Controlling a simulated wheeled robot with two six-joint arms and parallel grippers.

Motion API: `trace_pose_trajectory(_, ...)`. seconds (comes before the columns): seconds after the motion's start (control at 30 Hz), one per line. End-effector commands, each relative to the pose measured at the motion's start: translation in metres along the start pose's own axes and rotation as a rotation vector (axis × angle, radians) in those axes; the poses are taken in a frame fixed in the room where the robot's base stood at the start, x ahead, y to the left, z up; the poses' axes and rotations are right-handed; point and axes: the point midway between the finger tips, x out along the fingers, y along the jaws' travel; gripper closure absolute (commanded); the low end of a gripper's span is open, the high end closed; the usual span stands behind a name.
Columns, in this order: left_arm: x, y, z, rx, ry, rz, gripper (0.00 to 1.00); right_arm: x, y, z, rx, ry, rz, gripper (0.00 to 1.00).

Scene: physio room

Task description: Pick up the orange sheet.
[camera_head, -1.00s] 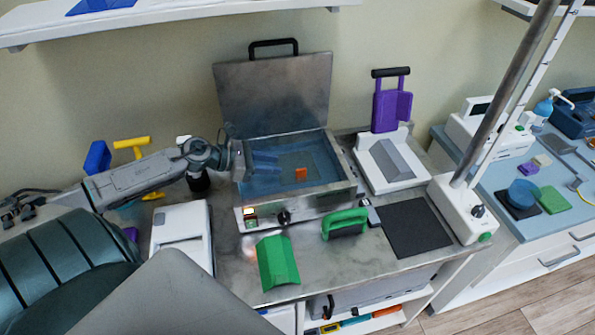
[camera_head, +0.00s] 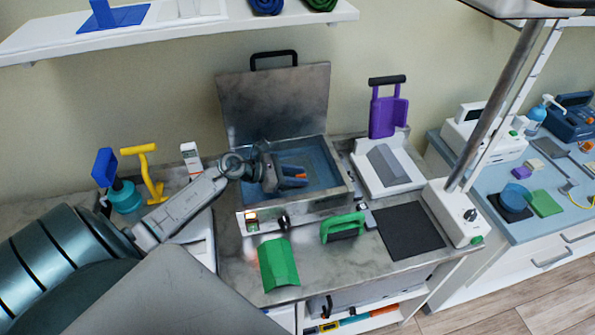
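The orange sheet (camera_head: 301,175) shows as a small orange patch inside the open water bath (camera_head: 325,170), partly hidden by my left gripper. My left gripper (camera_head: 296,177) reaches into the bath from the left, with its fingers pointing right. The orange patch lies at the fingertips, seemingly between them. I cannot tell whether the fingers touch it or are closed on it. My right gripper is not in view.
The bath's raised lid (camera_head: 275,100) stands behind. A green curved piece (camera_head: 278,265), a green-handled tool (camera_head: 343,227) and a dark mat (camera_head: 409,231) lie in front. A purple-handled device (camera_head: 388,165) stands right. A metal pole (camera_head: 495,105) rises further right.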

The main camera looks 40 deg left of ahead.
Motion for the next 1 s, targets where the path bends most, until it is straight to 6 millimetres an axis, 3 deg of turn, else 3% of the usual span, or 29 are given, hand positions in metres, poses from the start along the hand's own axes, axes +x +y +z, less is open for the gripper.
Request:
trace_pose_trajectory(0.03,0.005,-0.001,0.005,-0.003,-0.004,-0.001,0.66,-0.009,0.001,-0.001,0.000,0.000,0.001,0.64)
trace_pose_trajectory(0.2,0.021,0.000,0.002,-0.002,-0.002,0.001,0.66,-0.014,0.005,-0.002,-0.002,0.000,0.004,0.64)
trace_pose_trajectory(0.5,0.025,-0.001,0.000,0.002,0.000,0.000,0.66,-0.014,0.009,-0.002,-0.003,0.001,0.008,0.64)
trace_pose_trajectory(0.53,0.025,-0.001,0.000,0.001,0.000,0.000,0.68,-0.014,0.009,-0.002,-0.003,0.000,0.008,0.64)
trace_pose_trajectory(0.7,0.025,-0.001,0.000,0.001,0.000,0.000,1.00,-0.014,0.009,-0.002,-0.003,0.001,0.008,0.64)
trace_pose_trajectory(1.0,0.024,-0.001,0.001,0.001,0.000,0.000,1.00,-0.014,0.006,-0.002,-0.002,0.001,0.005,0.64)
